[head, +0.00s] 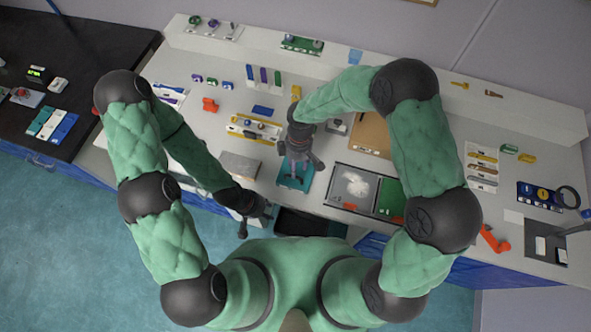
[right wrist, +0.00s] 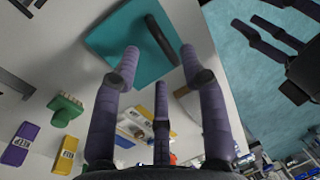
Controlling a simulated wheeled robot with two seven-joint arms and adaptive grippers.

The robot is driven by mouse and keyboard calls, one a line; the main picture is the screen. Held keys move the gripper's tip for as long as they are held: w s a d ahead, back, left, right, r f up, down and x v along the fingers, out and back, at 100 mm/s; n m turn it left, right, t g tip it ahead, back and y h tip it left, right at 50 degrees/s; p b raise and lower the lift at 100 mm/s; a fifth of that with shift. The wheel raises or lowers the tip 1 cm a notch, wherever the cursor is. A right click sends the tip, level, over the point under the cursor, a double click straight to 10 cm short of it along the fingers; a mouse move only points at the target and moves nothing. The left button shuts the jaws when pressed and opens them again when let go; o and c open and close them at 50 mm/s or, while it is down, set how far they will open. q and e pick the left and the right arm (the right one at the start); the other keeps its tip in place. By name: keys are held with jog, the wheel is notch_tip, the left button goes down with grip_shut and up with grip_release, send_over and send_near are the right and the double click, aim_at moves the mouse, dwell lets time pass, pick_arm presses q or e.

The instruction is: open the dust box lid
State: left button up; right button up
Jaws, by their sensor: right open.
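The dust box appears as a teal square (head: 294,183) on the bench near its front edge, partly hidden under my right gripper. In the right wrist view its flat teal top (right wrist: 112,42) looks closed, with a dark bar (right wrist: 160,40) on it. My right gripper (head: 296,162) is over the box, pointing down. In the right wrist view its fingers (right wrist: 160,55) are spread, with nothing between them; I cannot tell the exact gap to the box. My left gripper (head: 262,211) is low at the bench's front edge, left of the box, and empty; its fingers (right wrist: 270,32) look apart.
A grey block (head: 240,166) lies left of the box. A dark tray (head: 300,222) is at the front edge. A black-framed tray with white material (head: 355,185) and a green panel (head: 391,198) lie to the right. Small coloured items stand behind.

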jog(key=shift+s+a+f, duration=0.1)
jog(key=shift+s+f, duration=0.1)
jog(key=shift+f, duration=0.65)
jog(key=shift+s+f, duration=0.2)
jog(key=shift+f, duration=0.65)
grip_shut()
